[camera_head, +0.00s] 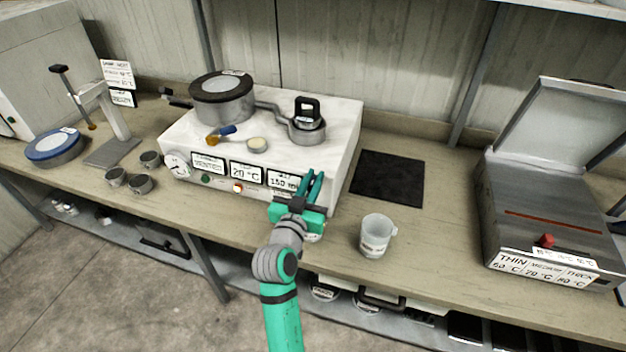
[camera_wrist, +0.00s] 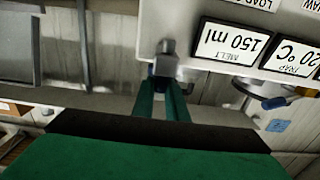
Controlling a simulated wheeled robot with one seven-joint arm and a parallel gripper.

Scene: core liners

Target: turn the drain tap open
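The melting unit (camera_head: 340,150) is a white box on the bench. Its tap (camera_wrist: 166,62) shows in the wrist view as a small grey metal block under the box edge, beside the "MELT 150 ml" display (camera_wrist: 236,46). In the head view my gripper hides the tap. My gripper (camera_head: 313,182) is at the unit's front right corner, its green fingers a little apart. In the wrist view the fingertips (camera_wrist: 164,88) reach the tap's underside, with a small dark part between them. I cannot tell whether they press on it.
A clear measuring cup (camera_head: 375,238) stands on the bench right of my gripper. A black mat (camera_head: 388,178) lies behind it. A grey open-lidded machine (camera_head: 545,225) stands at right.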

